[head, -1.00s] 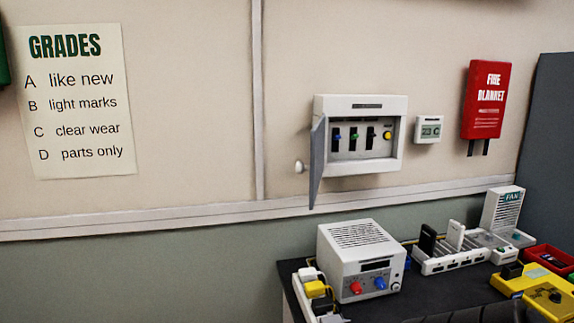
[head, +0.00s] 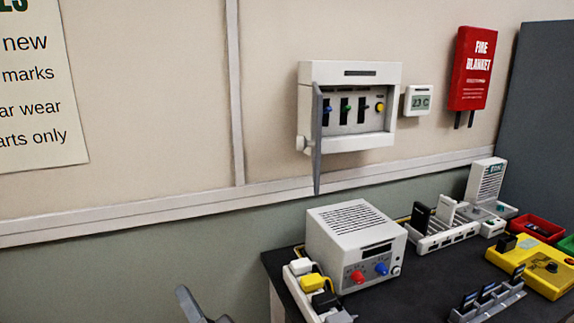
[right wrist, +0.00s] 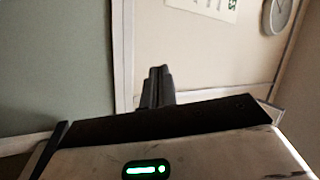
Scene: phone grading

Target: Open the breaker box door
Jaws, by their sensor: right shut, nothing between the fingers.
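The white breaker box (head: 351,72) hangs on the wall in the head view. Its grey door (head: 317,140) stands open, swung out from the left side and seen nearly edge-on. A white knob (head: 302,144) shows on the door's left, outer face. Inside are several switches and a yellow button (head: 380,107). My right gripper (head: 190,304) is partly in view at the bottom edge, well below and left of the door and apart from it. In the right wrist view its fingers (right wrist: 158,86) are together and empty. My left gripper is not in view.
A dark bench (head: 415,287) below holds a white device (head: 355,240) with red and blue knobs, a power strip (head: 303,292), a phone rack (head: 440,235) and a yellow device (head: 535,265). A thermostat (head: 418,100) and red fire blanket box (head: 477,68) hang right of the breaker box.

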